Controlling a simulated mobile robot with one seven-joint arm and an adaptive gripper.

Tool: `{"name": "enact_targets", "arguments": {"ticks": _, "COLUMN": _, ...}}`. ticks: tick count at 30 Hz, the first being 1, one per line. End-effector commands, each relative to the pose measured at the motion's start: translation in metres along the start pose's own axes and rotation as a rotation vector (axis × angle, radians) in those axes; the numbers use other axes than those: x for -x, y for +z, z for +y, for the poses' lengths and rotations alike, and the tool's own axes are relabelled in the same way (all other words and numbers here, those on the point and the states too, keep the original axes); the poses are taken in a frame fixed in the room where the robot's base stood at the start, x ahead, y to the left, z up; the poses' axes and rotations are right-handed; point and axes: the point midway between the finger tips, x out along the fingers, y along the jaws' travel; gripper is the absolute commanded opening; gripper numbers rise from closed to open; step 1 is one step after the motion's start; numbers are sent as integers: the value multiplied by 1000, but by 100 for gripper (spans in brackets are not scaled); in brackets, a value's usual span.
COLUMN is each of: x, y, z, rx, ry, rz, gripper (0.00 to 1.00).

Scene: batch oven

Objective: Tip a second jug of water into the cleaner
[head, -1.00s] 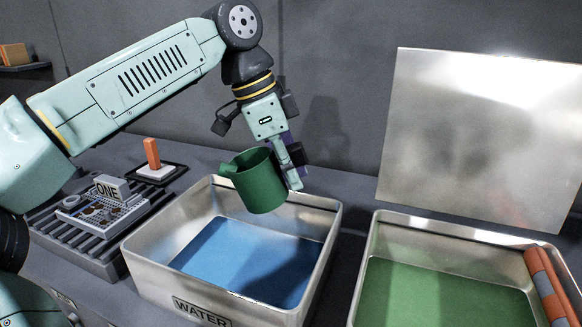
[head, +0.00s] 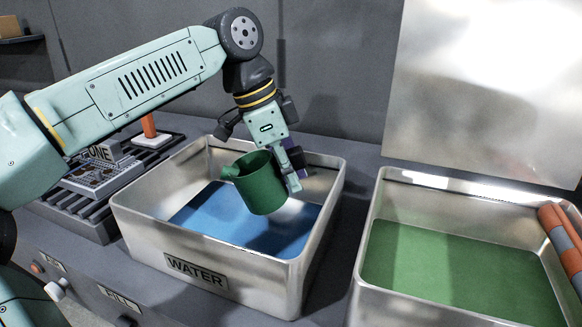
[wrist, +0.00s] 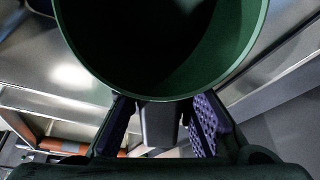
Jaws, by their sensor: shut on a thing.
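A green jug (head: 262,184) hangs upright or nearly so over the open metal tank marked WATER (head: 128,219), which holds blue water (head: 196,209). My gripper (head: 294,174) is shut on the jug at its right side. In the wrist view the jug's round rim (wrist: 250,50) fills the upper part, and its inside is too dark to tell whether it holds water. My gripper's purple finger pads (wrist: 163,122) show below the rim. To the right, a second open metal tank (head: 366,225) holds green liquid (head: 440,262).
A raised metal lid (head: 490,85) stands behind the green tank. An orange and grey roll (head: 563,240) lies along that tank's right side.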

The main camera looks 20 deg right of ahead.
Motion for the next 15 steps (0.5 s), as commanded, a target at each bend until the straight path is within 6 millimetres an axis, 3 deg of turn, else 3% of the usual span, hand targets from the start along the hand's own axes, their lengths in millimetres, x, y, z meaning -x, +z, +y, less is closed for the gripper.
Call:
{"name": "enact_targets", "arguments": {"ticks": 6, "x": -24, "y": 9, "z": 0, "rx": 0, "ry": 1, "rz": -1, "gripper": 0}}
{"name": "enact_targets", "arguments": {"ticks": 15, "x": -42, "y": 16, "z": 0, "rx": -1, "ry": 0, "rz": 0, "gripper": 0}}
